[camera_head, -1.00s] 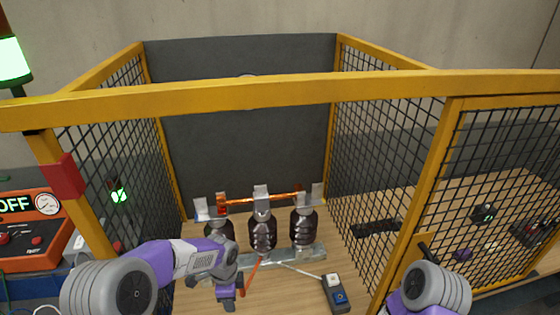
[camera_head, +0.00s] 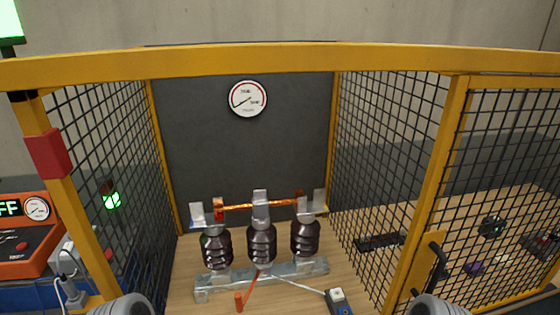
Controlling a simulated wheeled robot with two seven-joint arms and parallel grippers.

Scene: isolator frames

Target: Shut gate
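The gate (camera_head: 468,82) is the yellow-framed mesh panel at the right of the cage. It stands swung out to the right, and the cage front is open. A black handle (camera_head: 437,262) sits on a yellow plate near the gate's left-hand upright. A red block (camera_head: 48,153) is fixed on the cage's left front post. Parts of my two arms show at the bottom edge, one left of centre and one near the handle. Both grippers are out of the picture.
Inside the cage, several dark insulators (camera_head: 262,243) stand on a metal rail (camera_head: 205,287) under a copper bar (camera_head: 262,205). An orange-handled rod (camera_head: 239,300) and a blue-grey device (camera_head: 340,303) lie in front. A gauge (camera_head: 248,99) hangs on the back wall. An orange control box (camera_head: 30,240) stands left.

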